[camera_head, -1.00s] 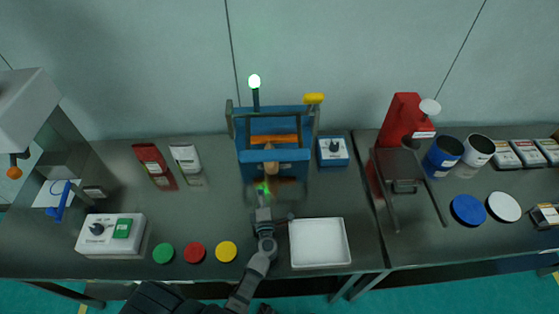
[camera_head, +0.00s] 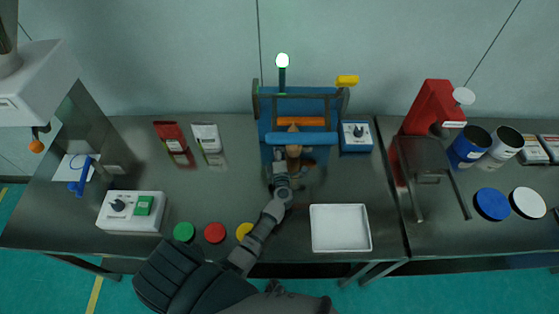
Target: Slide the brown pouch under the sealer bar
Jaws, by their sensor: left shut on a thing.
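The brown pouch (camera_head: 293,151) is at the front of the blue sealer (camera_head: 268,108). Part of it shows in front of the sealer's blue front bar (camera_head: 318,138), and a small tan tip shows behind that bar, close to the orange strip (camera_head: 300,122). The bar hides the stretch between. My left gripper (camera_head: 284,163) is shut on the near end of the pouch, just in front of the sealer. Its fingers are small and partly hidden here. My right gripper is not in view.
A control box with a dial (camera_head: 357,136) stands right of the sealer. A white tray (camera_head: 341,247) lies in front of it. Red (camera_head: 170,134) and white (camera_head: 206,137) pouches lie to the left. Green, red and yellow discs (camera_head: 214,233) line the front edge.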

